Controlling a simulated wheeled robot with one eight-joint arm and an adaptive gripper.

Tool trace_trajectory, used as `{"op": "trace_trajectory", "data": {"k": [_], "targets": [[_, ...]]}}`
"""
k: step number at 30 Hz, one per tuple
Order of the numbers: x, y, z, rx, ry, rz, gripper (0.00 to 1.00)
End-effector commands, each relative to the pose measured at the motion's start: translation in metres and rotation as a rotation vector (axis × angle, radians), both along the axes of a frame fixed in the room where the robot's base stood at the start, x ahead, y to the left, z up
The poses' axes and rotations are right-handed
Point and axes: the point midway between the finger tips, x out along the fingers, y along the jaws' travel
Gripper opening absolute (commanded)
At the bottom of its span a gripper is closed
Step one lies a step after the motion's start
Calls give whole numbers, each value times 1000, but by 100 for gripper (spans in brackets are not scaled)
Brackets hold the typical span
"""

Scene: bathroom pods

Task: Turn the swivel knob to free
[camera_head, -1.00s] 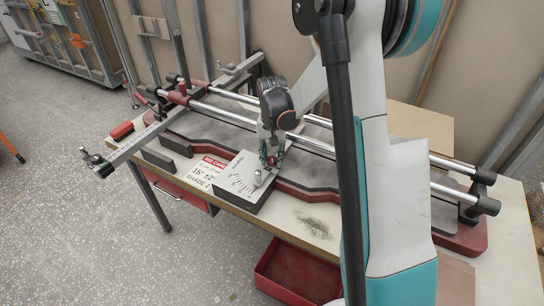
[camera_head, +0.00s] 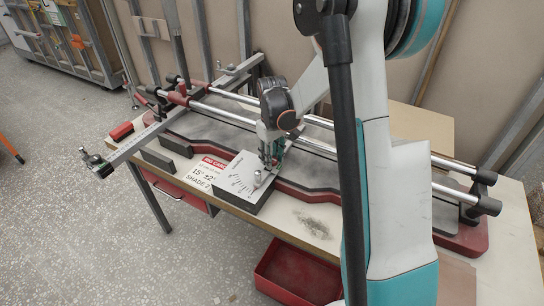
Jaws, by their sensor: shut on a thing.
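My gripper (camera_head: 268,160) points down at the back edge of a white plate (camera_head: 235,178) with a printed angle scale, which sits on a dark block on the bench. Its fingers are shut on the swivel knob, which they hide almost wholly, so its setting cannot be read. A small silver post (camera_head: 258,178) stands on the plate just in front of the fingers.
A cutting machine with two chrome rails (camera_head: 235,116) and a long measuring arm (camera_head: 135,148) fills the bench. A white card (camera_head: 203,172) with red heading lies left of the plate. A red bin (camera_head: 292,272) is below the front edge. Grey dust (camera_head: 312,226) lies on the bench.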

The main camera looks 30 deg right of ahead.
Motion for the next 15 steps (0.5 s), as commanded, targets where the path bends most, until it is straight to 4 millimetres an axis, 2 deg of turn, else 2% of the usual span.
{"op": "trace_trajectory", "data": {"k": [6, 15], "targets": [[0, 0, 0, 0, 0, 85, 8], [0, 0, 0, 0, 0, 124, 8]]}}
